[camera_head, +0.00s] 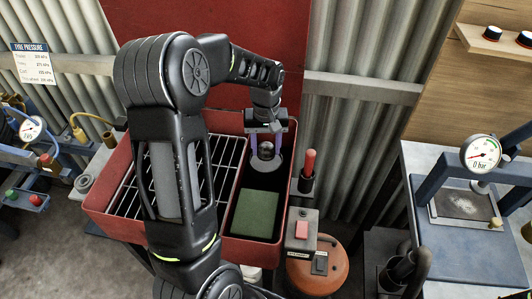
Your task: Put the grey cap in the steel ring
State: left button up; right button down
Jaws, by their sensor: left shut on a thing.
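My left gripper (267,148) points down over the back of the red tub's right compartment. It is shut on a small dark grey rounded thing, which looks like the grey cap (266,150). Just below it is a pale grey round rim, which looks like the steel ring (258,165). The fingers and the cap hide part of the ring. I cannot tell whether the cap touches the ring or hangs just above it. My right gripper is not in view.
The red tub (100,205) has a wire rack (225,160) on the left and a green block (255,214) at the right front. A red-handled tool (309,163) and a red-button box (301,230) stand right of it. A gauge press (482,153) is further right.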

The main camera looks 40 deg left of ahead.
aim_at(266, 154)
pick_arm(q)
jog(key=shift+f, duration=1.6)
jog(key=shift+f, duration=0.15)
jog(key=o, duration=1.1)
notch_tip(266, 154, up, 12)
jog(key=shift+r, duration=0.2)
